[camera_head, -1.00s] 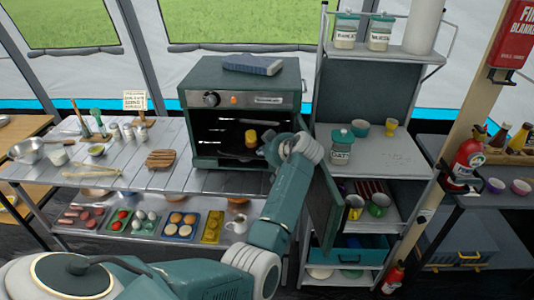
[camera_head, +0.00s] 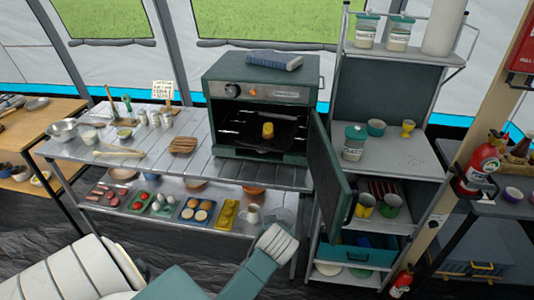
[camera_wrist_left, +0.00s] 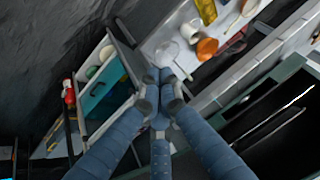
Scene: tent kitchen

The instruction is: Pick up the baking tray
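The dark baking tray (camera_head: 252,127) lies inside the open green oven (camera_head: 258,92) on the metal table, with a small orange-yellow item (camera_head: 268,130) standing on it. My left arm comes in from the bottom left, and its pale wrist (camera_head: 275,243) is low in front of the table, below the oven. The left fingers are hidden in the head view. In the left wrist view my left gripper (camera_wrist_left: 161,85) has its fingertips drawn together, with nothing clearly held, and the oven (camera_wrist_left: 275,100) is at the right. My right gripper is not in view.
The oven door (camera_head: 333,195) hangs open at the right, beside the shelf unit (camera_head: 400,148). The lower table shelf holds food trays and a white mug (camera_head: 252,214). A wooden board (camera_head: 183,145) lies left of the oven. A blue item (camera_head: 274,60) lies on top.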

